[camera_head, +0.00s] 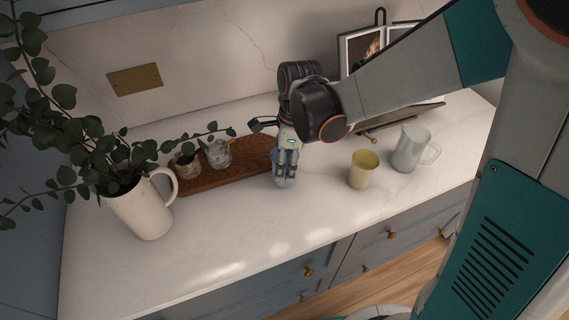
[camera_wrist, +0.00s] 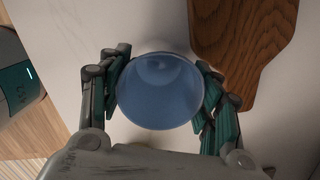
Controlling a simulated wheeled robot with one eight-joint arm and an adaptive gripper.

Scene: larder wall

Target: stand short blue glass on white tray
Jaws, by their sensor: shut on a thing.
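The short blue glass (camera_head: 284,182) is held upright between the fingers of my gripper (camera_head: 286,168), in front of the right end of the wooden board. In the wrist view the glass (camera_wrist: 160,95) shows from above, its round mouth open, with one finger pressed on each side. I cannot tell whether its base touches the counter. I cannot make out a white tray in either view.
The wooden board (camera_head: 224,175) carries a clear glass (camera_head: 219,154) and a brownish cup (camera_head: 186,166). A yellow cup (camera_head: 363,170) and a pale jug (camera_head: 410,149) stand right. A white pitcher with leaves (camera_head: 143,211) stands left. The front counter is clear.

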